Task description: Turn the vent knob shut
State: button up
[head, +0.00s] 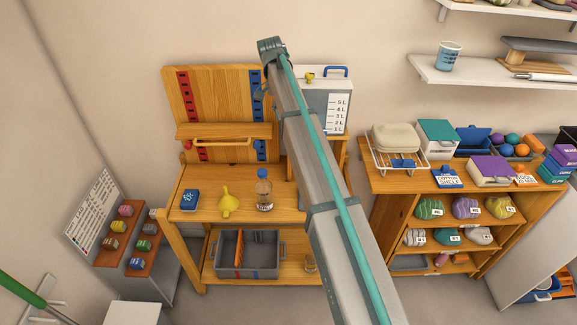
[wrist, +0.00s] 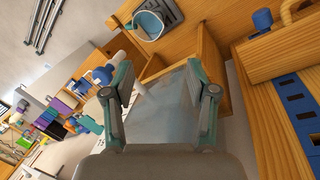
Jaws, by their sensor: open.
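I cannot pick out the vent knob for certain. A small yellow knob-like part (head: 309,77) sits at the top of the white tank (head: 338,100), which has litre marks and a blue handle, in the head view. In the head view my arm hides most of the gripper.
A wooden bench (head: 230,212) below the board holds a blue box (head: 190,199), a yellow funnel (head: 228,201) and a bottle (head: 264,190). A grey crate (head: 247,269) sits on its lower shelf. A crowded cabinet (head: 385,186) stands right, with wall shelves above.

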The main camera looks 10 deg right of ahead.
jog(key=s+f+b, duration=0.1)
jog(key=s+f, duration=0.2)
jog(key=f, duration=0.5)
jog(key=s+f+n+b, duration=0.1)
jog(key=s+f, duration=0.2)
jog(key=f, duration=0.6)
jog(key=shift+d+f+n+g+b, duration=0.15)
jog(key=shift+n+g+b, duration=0.15)
jog(key=shift+g, duration=0.1)
jog(key=shift+s, duration=0.1)
